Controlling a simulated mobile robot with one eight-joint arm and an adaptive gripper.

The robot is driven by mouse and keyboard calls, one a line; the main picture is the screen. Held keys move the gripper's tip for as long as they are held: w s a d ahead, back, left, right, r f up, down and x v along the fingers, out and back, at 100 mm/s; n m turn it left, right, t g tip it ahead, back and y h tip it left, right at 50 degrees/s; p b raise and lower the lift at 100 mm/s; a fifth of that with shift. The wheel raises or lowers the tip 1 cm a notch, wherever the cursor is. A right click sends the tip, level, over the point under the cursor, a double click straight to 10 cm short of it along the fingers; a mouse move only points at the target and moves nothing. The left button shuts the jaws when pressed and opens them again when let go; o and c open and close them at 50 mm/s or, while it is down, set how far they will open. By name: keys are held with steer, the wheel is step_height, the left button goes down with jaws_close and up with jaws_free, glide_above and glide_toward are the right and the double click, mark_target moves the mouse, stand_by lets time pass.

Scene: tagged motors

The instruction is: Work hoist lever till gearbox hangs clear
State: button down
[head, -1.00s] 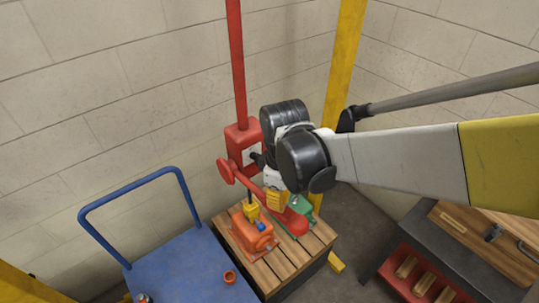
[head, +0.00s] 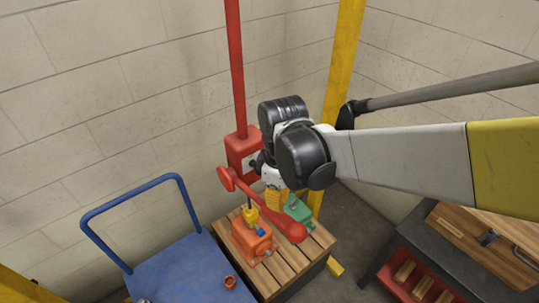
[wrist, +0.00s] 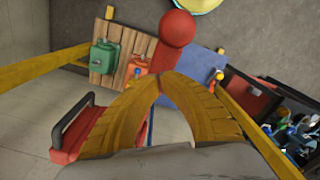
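The red hoist lever (head: 257,198) slopes down to the right from its pivot to a round red knob (head: 292,231). My gripper (head: 276,203) is at the lever's middle, its yellow fingers drawn together on it; in the wrist view the fingertips (wrist: 159,78) meet at the lever just short of the knob (wrist: 176,28). The orange gearbox (head: 251,242) is over the wooden slats of a pallet (head: 291,262), with a yellow hook block (head: 250,215) above it and a blue tag on it. I cannot tell a gap beneath it.
The red hoist housing (head: 241,150) is on a red post by the wall. A green motor (head: 298,208) sits on the pallet's back right. A dark workbench (head: 430,250) stands right. A yellow post (head: 340,90) rises behind my arm.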

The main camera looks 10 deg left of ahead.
steer(key=shift+f, duration=0.1)
stand_by(0.5)
step_height(320, 180, up, 7)
steer(key=p, duration=0.4)
steer(key=shift+p, duration=0.35)
steer(key=s+d+f+m+t+b, duration=0.2)
steer(key=d+f+m+t+b, duration=0.1)
steer(key=d+f+m+b, duration=0.5)
steer(key=s+d+f+m+t+b, duration=0.3)
steer(key=d+f+m+b, duration=0.4)
steer(key=d+b, duration=0.8)
steer(key=d+f+t, duration=0.1)
steer(key=d, duration=0.1)
steer(key=shift+s+d+m, duration=0.25)
steer(key=shift+d+m, duration=0.1)
steer(key=shift+m, duration=0.05)
